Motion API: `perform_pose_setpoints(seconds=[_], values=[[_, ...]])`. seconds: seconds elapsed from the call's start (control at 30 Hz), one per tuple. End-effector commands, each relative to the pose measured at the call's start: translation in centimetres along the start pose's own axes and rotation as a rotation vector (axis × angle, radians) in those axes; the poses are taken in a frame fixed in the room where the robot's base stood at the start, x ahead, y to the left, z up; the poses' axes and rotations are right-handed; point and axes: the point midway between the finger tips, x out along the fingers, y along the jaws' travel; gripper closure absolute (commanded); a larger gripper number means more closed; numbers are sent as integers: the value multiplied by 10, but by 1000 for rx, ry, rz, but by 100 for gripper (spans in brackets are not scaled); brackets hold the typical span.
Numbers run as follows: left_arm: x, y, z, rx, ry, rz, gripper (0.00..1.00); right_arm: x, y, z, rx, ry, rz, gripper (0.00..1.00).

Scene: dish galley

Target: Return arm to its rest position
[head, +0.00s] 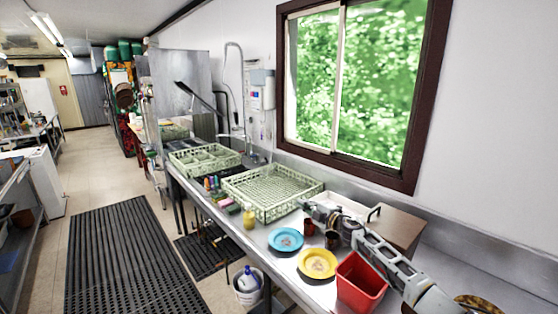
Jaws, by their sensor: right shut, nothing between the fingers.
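My right arm reaches in from the lower right over the steel counter (228,219). Its right gripper (312,209) is shut and empty, small in the picture, above the counter by the near right corner of the large green dish rack (272,193). Two dark reddish-brown cups (309,228) stand just below the gripper and forearm, partly covered by the arm. My left gripper is not in view.
A blue plate (285,240), a yellow plate (318,263) and a red bin (358,286) line the counter's front. A brown box (396,228) stands behind my arm. A yellow bottle (249,217) is near the rack. The matted floor aisle (120,255) at left is clear.

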Motion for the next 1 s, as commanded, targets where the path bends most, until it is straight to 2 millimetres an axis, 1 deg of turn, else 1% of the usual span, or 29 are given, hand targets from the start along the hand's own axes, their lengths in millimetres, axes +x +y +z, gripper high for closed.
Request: perform_pose_setpoints(seconds=[0.03, 0.2, 0.47, 0.77, 1.0], values=[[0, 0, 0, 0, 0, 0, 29, 0, -8, -6, 25, -9, 15, 100], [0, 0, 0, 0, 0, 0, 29, -5, -26, -21, 114, -56, 71, 100], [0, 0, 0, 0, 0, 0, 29, -20, -51, -35, 255, -151, 138, 100], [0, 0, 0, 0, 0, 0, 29, -51, -82, -42, 426, -287, 183, 100], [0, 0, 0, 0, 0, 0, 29, -84, -109, -45, 562, -409, 194, 100]])
